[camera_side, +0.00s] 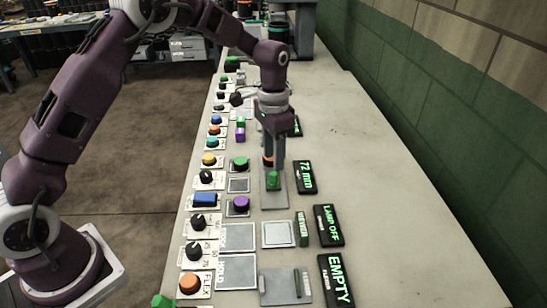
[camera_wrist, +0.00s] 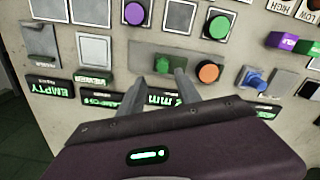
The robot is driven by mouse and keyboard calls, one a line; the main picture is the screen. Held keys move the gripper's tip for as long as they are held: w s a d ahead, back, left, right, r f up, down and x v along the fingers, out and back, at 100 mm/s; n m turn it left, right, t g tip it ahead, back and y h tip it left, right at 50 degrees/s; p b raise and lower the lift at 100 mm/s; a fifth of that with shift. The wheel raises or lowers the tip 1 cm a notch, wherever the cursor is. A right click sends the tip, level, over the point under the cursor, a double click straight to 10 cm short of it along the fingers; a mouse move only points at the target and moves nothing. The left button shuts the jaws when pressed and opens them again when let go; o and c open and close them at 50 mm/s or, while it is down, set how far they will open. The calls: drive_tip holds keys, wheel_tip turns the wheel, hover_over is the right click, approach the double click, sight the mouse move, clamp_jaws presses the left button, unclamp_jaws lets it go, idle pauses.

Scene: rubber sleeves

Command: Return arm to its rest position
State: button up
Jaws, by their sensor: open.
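My gripper (camera_side: 274,164) points down over the panel table, its two fingers apart. In the wrist view the fingertips (camera_wrist: 161,76) stand to either side of a small green piece (camera_wrist: 163,66), with a visible gap between them. In the side view this green piece (camera_side: 273,181) sits on a grey plate (camera_side: 274,202) just below the fingertips. Nothing shows held in the fingers. Whether the fingertips touch the green piece I cannot tell. My arm reaches over from the left.
Black displays stand along the right, one reading 72 mm (camera_side: 306,177), others LAMP OFF (camera_side: 328,226) and EMPTY (camera_side: 336,281). Buttons and knobs line the left edge, including a blue switch (camera_side: 205,199). A green wall (camera_side: 440,120) rises at right; the table strip before it is bare.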

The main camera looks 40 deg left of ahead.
drive_tip(key=s+r+n+t, duration=0.2)
drive_tip(key=s+r+t, duration=0.1)
drive_tip(key=s+r, duration=1.25)
drive_tip(key=s+r+n+t, duration=0.2)
drive_tip(key=s, duration=1.4)
drive_tip(key=shift+s+a+n+t, duration=0.3)
drive_tip(key=shift+a, duration=0.05)
